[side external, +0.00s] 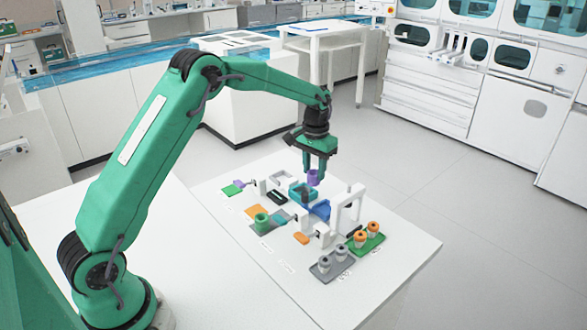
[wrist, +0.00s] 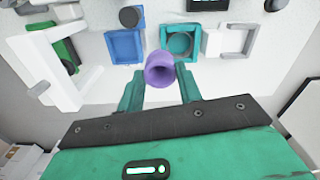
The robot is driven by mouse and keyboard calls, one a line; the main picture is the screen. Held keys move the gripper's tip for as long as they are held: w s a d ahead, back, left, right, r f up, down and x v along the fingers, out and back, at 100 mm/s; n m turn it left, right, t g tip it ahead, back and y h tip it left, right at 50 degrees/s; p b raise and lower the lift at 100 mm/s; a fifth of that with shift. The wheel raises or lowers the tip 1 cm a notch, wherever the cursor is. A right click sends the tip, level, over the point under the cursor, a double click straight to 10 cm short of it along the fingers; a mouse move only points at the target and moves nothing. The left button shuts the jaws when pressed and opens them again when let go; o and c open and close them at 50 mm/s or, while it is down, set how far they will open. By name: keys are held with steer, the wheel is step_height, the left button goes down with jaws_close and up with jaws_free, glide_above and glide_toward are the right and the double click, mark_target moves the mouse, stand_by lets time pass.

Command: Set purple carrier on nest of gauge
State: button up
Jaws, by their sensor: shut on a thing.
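The purple carrier (side external: 313,178) is a small round cup. My gripper (side external: 316,166) is shut on it, and the wrist view shows the carrier (wrist: 161,69) between the two green fingertips (wrist: 160,75), its open mouth visible. It is held above the table, upright as far as the side view shows. A teal square block (side external: 302,192) lies below and a little left of it in the side view. In the wrist view this block (wrist: 196,57) has a round recess and lies just beyond the carrier, to the right. I cannot tell for sure which fixture is the gauge.
A white arch (side external: 347,205) and a blue block (side external: 320,209) stand close by on the right. A green cup (side external: 262,222), grey holder (side external: 326,270) and green holder with orange-topped tubes (side external: 366,243) are nearer the front. The right table edge is clear.

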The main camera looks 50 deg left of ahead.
steer(key=a+n, duration=0.4)
steer(key=a, duration=0.9)
steer(key=shift+s+a, duration=0.2)
steer(key=shift+s, duration=0.2)
steer(key=shift+f, duration=2.8)
steer(key=shift+f, duration=0.1)
steer(key=o, duration=0.9)
steer(key=shift+d, duration=0.1)
steer(key=shift+w, duration=0.1)
